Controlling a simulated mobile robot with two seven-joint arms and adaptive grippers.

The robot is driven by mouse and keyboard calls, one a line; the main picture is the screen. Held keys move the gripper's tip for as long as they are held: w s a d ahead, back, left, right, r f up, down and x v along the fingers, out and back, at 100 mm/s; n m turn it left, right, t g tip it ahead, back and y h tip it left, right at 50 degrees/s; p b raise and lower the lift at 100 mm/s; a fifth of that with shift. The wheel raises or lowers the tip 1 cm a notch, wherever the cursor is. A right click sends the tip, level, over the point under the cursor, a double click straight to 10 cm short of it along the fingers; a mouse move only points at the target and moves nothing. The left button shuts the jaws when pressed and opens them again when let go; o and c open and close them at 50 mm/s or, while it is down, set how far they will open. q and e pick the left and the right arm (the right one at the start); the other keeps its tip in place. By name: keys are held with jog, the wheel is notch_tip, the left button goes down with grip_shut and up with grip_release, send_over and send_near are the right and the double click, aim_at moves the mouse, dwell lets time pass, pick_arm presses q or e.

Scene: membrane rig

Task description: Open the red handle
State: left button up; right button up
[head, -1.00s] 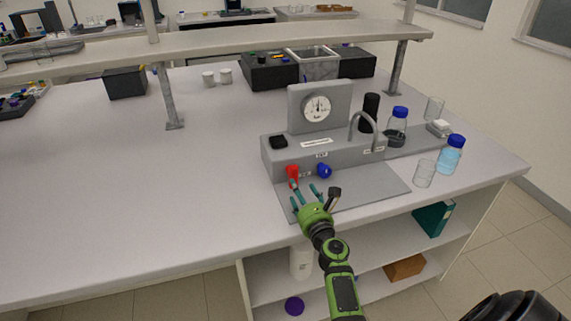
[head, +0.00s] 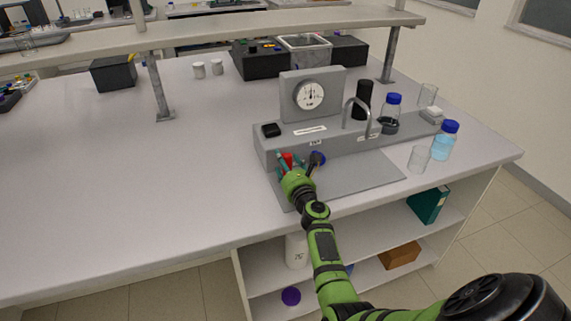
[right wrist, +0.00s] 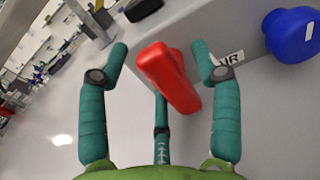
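The red handle (head: 287,157) is on the front of the grey rig (head: 268,150). In the right wrist view the red handle (right wrist: 168,76) lies between the teal fingers of my right gripper (right wrist: 159,55). The fingers are spread, with a clear gap on the left; the right finger is close to the handle, and I cannot tell whether it touches. In the head view my right gripper (head: 293,166) partly covers the handle. My left gripper is not in view.
A blue knob (head: 318,158) sits just right of the handle; it also shows in the right wrist view (right wrist: 291,36). A gauge (head: 309,95) stands above. Bottles (head: 445,141) and a beaker (head: 419,159) stand at right.

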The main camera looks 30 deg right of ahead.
jog(key=c, duration=1)
jog(key=n, duration=0.1)
jog(key=n+b, duration=0.1)
jog(key=n, duration=0.1)
jog(key=shift+a+f, duration=0.2)
jog(key=n, duration=0.2)
jog(key=n+b, duration=0.1)
jog(key=n, duration=0.2)
jog(key=shift+a+f+b, duration=0.15)
jog(key=shift+f+b, duration=0.05)
jog(key=shift+b, duration=0.1)
jog(key=n, duration=0.4)
jog(key=shift+f+n+b, duration=0.25)
jog(key=shift+n+b, duration=0.05)
jog(key=shift+b, duration=0.1)
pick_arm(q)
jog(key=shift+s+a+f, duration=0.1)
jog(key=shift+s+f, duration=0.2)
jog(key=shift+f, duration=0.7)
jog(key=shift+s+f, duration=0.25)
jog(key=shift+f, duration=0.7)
pick_arm(e)
jog(key=shift+f+n, duration=0.2)
jog(key=shift+n, duration=1.9)
